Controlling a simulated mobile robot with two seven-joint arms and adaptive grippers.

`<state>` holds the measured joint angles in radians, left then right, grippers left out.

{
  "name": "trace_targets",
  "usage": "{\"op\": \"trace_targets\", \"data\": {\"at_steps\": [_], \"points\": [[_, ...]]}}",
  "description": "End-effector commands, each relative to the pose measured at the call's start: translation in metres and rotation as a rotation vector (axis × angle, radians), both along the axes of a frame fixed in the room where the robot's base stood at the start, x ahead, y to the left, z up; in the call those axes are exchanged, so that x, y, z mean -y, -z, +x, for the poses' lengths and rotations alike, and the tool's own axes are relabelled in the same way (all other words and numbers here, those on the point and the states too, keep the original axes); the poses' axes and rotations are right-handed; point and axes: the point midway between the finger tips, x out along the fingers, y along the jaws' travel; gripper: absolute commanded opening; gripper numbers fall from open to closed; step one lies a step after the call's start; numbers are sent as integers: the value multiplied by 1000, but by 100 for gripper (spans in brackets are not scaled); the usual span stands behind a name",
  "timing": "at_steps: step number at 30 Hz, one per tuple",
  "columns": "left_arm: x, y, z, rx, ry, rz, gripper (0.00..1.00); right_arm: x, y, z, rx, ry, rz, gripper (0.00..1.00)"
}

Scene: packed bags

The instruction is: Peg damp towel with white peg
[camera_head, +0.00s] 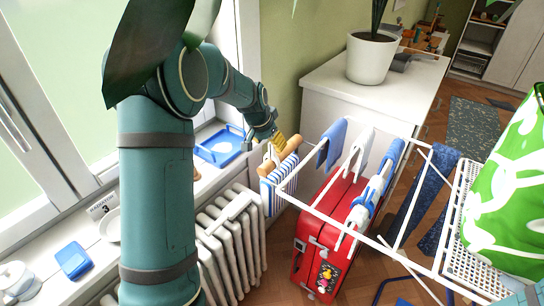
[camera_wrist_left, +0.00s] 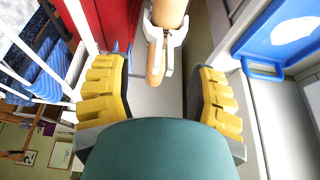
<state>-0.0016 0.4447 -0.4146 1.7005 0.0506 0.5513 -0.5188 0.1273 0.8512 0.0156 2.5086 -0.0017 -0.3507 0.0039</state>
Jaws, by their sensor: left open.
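A blue-and-white striped towel (camera_head: 279,187) hangs below a short wooden rod (camera_head: 292,143) at the left end of the drying rack. A white peg-like piece (camera_wrist_left: 166,42) sits across a tan rod (camera_wrist_left: 155,66) in the left wrist view. It lies beyond the fingertips, between them in the picture. My left gripper (camera_head: 274,138) is open just above the rod and towel in the head view. Its yellow fingers (camera_wrist_left: 160,95) hold nothing in the left wrist view. I cannot tell whether they touch anything. My right gripper is out of view.
The white drying rack (camera_head: 322,214) carries several blue and white cloths and stands over a red suitcase (camera_head: 312,240). A radiator (camera_head: 232,238) and windowsill with a blue tray (camera_head: 220,146) are at left. A green-and-white patterned object (camera_head: 510,195) fills the right edge.

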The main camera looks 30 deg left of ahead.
Motion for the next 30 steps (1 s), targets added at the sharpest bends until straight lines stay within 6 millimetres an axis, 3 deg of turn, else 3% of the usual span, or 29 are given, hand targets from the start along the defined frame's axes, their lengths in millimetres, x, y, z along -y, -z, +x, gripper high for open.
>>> {"op": "trace_targets", "data": {"at_steps": [11, 19, 20, 24, 30], "points": [[-3, 44, 17, -2, 0, 0, 57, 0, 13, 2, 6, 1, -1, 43], [-3, 47, 19, 0, 0, 1, 57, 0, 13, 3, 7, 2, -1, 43], [-3, 47, 19, 0, 0, 0, 53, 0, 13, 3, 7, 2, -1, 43], [-3, 47, 19, 0, 0, 0, 4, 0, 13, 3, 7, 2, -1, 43], [-3, 47, 18, -1, 0, 0, 0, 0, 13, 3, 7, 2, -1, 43]]}}
